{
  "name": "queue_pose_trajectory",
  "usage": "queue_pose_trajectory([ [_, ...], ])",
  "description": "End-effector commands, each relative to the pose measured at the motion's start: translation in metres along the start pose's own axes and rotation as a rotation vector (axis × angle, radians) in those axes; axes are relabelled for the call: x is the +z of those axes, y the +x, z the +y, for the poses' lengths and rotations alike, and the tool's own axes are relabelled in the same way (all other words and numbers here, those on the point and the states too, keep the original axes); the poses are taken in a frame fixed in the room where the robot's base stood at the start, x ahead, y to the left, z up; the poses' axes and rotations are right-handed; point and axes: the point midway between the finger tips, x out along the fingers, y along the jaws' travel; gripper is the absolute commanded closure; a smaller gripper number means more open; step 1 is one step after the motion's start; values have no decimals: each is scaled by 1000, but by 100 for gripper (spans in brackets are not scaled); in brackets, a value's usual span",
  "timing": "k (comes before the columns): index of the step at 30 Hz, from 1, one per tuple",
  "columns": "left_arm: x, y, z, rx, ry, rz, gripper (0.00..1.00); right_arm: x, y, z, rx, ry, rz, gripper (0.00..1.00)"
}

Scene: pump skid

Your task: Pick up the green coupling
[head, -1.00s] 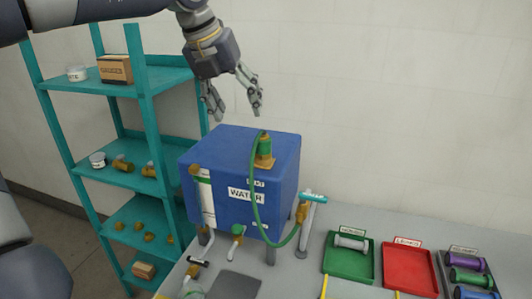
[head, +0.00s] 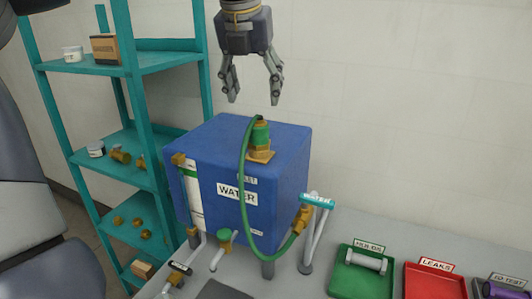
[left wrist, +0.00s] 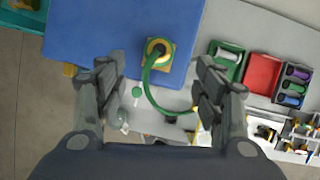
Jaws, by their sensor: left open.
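The green coupling (head: 261,133) sits upright on a brass fitting on top of the blue water tank (head: 215,150), with a green hose joined to it. My left gripper (head: 254,101) is open and empty, its fingers pointing down above the coupling without touching it. In the left wrist view the coupling (left wrist: 158,49) shows from above, between and slightly beyond the fingertips of the left gripper (left wrist: 155,72). My right gripper is in neither view.
The green hose (head: 243,200) loops down the tank's front to a brass valve (head: 302,219) at its right. A teal shelf (head: 145,120) stands to the left. A green tray (head: 362,280) and a red tray (head: 432,285) lie on the bench at right.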

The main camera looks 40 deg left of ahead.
Motion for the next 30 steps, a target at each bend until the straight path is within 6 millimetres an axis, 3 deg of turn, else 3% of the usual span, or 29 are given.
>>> queue_pose_trajectory([
  [9, 0, 45, 0, 0, 0, 4, 38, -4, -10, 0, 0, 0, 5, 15],
  [14, 0, 56, 0, -1, 0, 2, 38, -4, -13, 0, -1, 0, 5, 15],
  [24, 3, 98, 0, 0, 0, 4, 38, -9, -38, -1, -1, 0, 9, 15],
  [30, 2, 108, -1, -1, 0, 2, 38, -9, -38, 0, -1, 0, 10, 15],
])
